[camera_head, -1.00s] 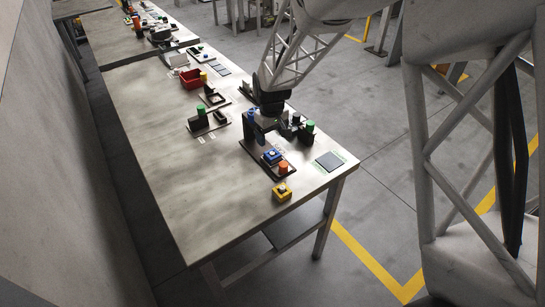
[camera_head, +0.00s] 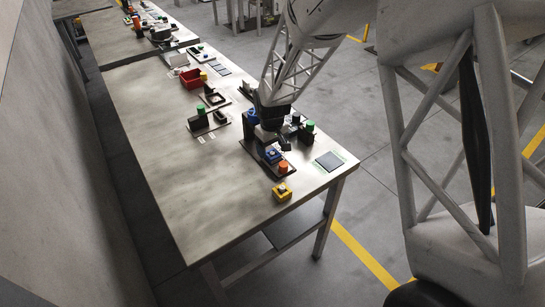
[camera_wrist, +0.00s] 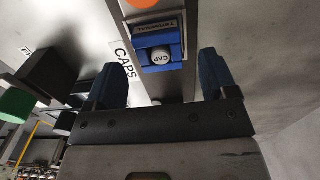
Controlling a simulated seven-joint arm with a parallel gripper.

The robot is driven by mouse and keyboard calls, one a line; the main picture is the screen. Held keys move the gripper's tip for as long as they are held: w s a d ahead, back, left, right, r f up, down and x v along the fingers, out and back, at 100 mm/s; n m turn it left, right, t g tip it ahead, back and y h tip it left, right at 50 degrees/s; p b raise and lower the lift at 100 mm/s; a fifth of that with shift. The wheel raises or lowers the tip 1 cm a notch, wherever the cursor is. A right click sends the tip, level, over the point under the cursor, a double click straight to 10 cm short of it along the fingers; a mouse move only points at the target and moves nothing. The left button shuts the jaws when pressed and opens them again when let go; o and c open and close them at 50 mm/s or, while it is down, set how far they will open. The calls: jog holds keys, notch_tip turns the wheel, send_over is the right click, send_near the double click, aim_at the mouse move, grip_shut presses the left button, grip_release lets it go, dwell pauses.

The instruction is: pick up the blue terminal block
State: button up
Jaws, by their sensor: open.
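The blue terminal block (camera_head: 272,155) sits on a dark narrow pallet (camera_head: 286,172) near the front right of the table. In the wrist view the blue block (camera_wrist: 157,51) has a light label marked TERMINAL and a round white cap marked CAP. My gripper (camera_head: 267,137) is just behind the block in the head view, and its fingers are hard to make out there. In the wrist view the gripper (camera_wrist: 162,76) is open and empty, with one dark finger on each side below the block. The block is ahead of the fingertips, not between them.
An orange cylinder (camera_head: 283,167) stands beside the block on the same pallet. A yellow block (camera_head: 282,192) lies near the front. The left table surface is clear.

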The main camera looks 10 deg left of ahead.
jog(key=shift+f, duration=1.25)
jog(key=c, duration=1.1)
jog(key=shift+r, duration=0.2)
jog(key=shift+r, duration=1.35)
jog(key=shift+s+r, duration=0.15)
jog(key=shift+r, duration=0.15)
jog(key=s+d, duration=0.2)
jog(key=s, duration=0.2)
jog(key=s+d+r, duration=0.1)
jog(key=s+d, duration=0.1)
jog(key=s, duration=0.3)
jog(key=s+d, duration=0.2)
jog(key=s, duration=0.3)
jog(key=shift+s+d+r, duration=0.15)
jog(key=shift+d, duration=0.2)
